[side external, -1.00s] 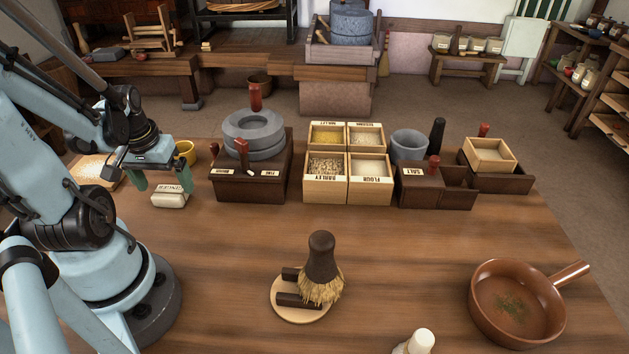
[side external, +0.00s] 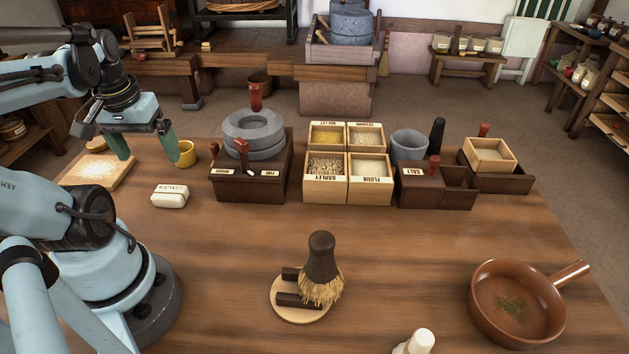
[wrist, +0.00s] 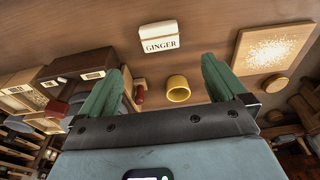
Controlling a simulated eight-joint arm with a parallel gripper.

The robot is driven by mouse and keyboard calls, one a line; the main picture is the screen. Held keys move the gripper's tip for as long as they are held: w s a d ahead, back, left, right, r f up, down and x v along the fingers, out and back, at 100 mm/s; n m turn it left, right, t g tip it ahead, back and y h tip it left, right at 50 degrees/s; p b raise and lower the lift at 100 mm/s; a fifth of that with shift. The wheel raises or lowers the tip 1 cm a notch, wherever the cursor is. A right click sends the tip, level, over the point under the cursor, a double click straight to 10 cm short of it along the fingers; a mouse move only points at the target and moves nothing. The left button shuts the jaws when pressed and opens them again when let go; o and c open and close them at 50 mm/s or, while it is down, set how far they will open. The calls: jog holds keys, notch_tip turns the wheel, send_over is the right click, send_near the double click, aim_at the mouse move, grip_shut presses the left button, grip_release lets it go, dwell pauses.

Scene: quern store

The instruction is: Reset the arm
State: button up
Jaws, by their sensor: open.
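My gripper (side external: 145,150) is at the left of the side external view, above the back left part of the table. Its two green fingers stand wide apart with nothing between them. In the wrist view the fingers of my gripper (wrist: 160,85) point away from the camera, apart and empty. A yellow cup (side external: 186,153) stands close by the right finger; it also shows in the wrist view (wrist: 178,88). A white box marked GINGER (side external: 170,195) lies on the table in front of the gripper and apart from it.
A wooden board (side external: 97,174) with pale grains lies left of the cup. A quern (side external: 253,132) on a dark box, labelled wooden bins (side external: 325,190), a brush (side external: 321,265) on a round stand and a brown pan (side external: 483,318) are farther right. The middle of the table is mostly clear.

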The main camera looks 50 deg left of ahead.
jog(key=shift+s+r, duration=0.1)
jog(key=shift+r, duration=0.35)
jog(key=w+d+r+m+t, duration=0.1)
jog(key=w+d+m+t, duration=0.1)
jog(key=w, duration=0.4)
jog(key=w+d+r+m+t, duration=0.1)
jog(key=w+m+t, duration=0.1)
jog(key=w, duration=0.4)
jog(key=w+d+r+m+t, duration=0.2)
jog(key=w+m, duration=0.2)
jog(key=w, duration=0.2)
jog(key=shift+w+d, duration=0.1)
jog(key=shift+d, duration=0.2)
jog(key=s+d+f, duration=0.1)
jog(key=d, duration=0.5)
jog(key=s+d+f+m+h, duration=0.1)
jog(key=s+d+f, duration=0.1)
jog(key=d, duration=0.4)
jog(key=shift+d+f, duration=0.2)
jog(key=shift+d, duration=0.1)
